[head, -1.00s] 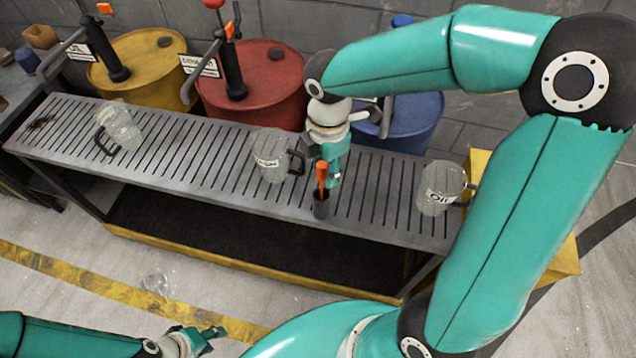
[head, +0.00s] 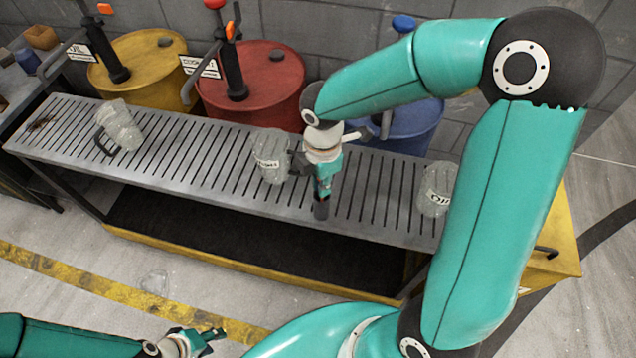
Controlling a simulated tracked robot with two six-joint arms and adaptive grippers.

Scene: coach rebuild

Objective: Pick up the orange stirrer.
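A small dark cylindrical holder (head: 321,210) stands at the front edge of the slatted grey bench (head: 200,165). The orange stirrer is not visible now; my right gripper covers the place where it stood upright in the holder. My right gripper (head: 323,186) points down just above the holder, and its fingers overlap and blur together, so I cannot tell whether they are closed on the stirrer. My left gripper (head: 217,338) is low at the bottom left, over the floor, far from the bench top; it looks open and empty.
A clear labelled jug (head: 270,158) stands close left of my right gripper. Another jug (head: 436,190) is at right, partly behind my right arm; a third jug (head: 120,125) is at far left. Yellow (head: 140,65), red (head: 255,85) and blue (head: 410,130) drums stand behind the bench.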

